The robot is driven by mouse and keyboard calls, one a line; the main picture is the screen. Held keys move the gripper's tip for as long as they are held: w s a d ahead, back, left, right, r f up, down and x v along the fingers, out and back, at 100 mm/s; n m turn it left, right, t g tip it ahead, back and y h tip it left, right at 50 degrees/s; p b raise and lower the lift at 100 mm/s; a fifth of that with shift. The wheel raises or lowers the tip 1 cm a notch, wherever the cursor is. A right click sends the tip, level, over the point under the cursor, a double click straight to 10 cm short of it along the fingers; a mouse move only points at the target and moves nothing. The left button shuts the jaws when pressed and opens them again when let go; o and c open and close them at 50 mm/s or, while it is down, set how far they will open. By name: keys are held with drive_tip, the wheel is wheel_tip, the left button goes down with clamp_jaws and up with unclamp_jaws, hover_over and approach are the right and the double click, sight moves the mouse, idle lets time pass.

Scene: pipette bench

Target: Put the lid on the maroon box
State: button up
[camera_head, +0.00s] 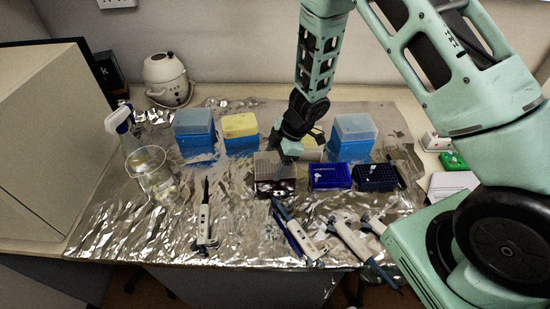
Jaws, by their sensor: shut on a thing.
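The maroon box (270,187) sits on the foil-covered bench near the middle, with a greyish-brown top. My gripper (287,152) reaches down from above, just over the box's right back part. It is shut on what looks like the clear lid, which is small and hard to make out against the box top. The fingertips and the lid's edges are partly hidden by the gripper's own body. I cannot tell whether the lid touches the box or hovers just above it.
Tip boxes (195,142), a yellow-topped box (241,140) and another tip box (352,148) stand behind. Pipettes (203,222) lie in front. A glass beaker (152,178) and a spray bottle (123,133) are left.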

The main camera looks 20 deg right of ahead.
drive_tip(key=shift+f, duration=0.3)
idle(0.5)
drive_tip(key=o, duration=0.9)
drive_tip(key=p+v, duration=0.1)
drive_tip(key=v, duration=1.6)
drive_tip(key=shift+s+r, duration=0.1)
drive_tip(key=shift+r, duration=0.05)
